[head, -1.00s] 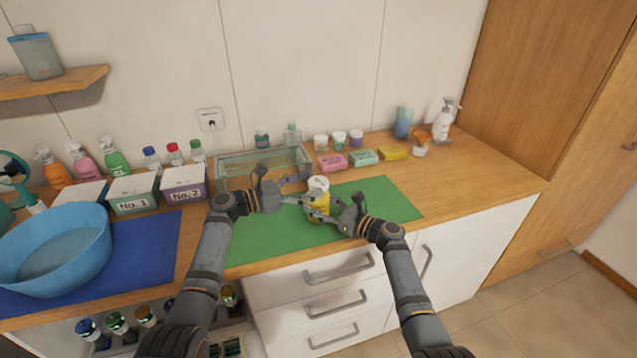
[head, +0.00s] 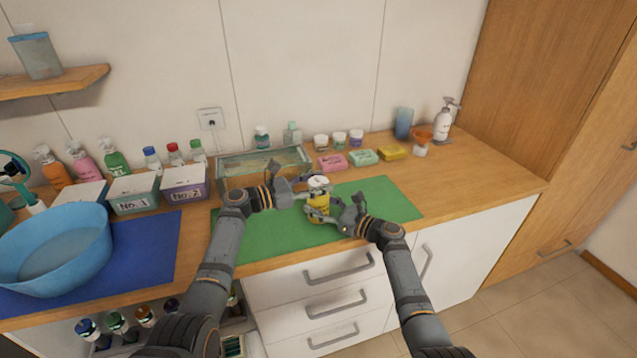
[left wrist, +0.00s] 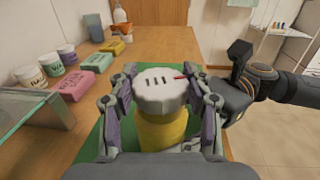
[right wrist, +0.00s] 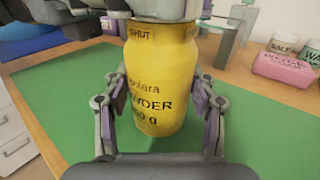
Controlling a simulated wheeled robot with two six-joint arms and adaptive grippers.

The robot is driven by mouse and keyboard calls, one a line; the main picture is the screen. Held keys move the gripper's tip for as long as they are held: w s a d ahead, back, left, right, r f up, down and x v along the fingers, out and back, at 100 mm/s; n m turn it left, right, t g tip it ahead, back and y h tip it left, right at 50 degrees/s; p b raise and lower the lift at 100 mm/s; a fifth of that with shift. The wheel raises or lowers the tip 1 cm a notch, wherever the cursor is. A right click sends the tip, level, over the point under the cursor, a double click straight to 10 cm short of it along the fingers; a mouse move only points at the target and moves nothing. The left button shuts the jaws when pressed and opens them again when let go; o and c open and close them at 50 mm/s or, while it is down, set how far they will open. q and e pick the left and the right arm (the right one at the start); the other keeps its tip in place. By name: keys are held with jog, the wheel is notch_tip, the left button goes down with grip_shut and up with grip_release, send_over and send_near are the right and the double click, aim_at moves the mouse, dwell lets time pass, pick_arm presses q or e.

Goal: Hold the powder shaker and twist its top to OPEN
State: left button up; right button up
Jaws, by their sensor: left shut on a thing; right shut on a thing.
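The powder shaker is a yellow bottle (head: 318,209) with a white scalloped top (left wrist: 159,92), standing upright over the green mat (head: 270,236). The top shows several dark slots and a red mark in the left wrist view. My left gripper (head: 306,185) is shut around the top, one finger on each side. My right gripper (head: 331,209) is shut on the yellow body lower down; its fingers flank the printed label in the right wrist view (right wrist: 160,105). The left gripper hides the top in the right wrist view, where part of the word "SHUT" shows at the neck.
A glass tank (head: 235,170) stands behind the left gripper. Pink, green and yellow soap boxes (head: 363,157) and small jars line the back right. A blue basin (head: 55,255) and numbered boxes are at left. The mat's right part is clear.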

pick_arm(q)
jog(key=shift+s+f+n+t+y, duration=0.15)
jog(key=shift+n+t+y, duration=0.65)
jog(key=shift+t, duration=0.4)
jog(key=n+t+y, duration=0.3)
jog(key=shift+t, duration=0.3)
jog(key=o, duration=1.2)
jog(key=shift+w, duration=0.2)
jog(key=v, duration=1.2)
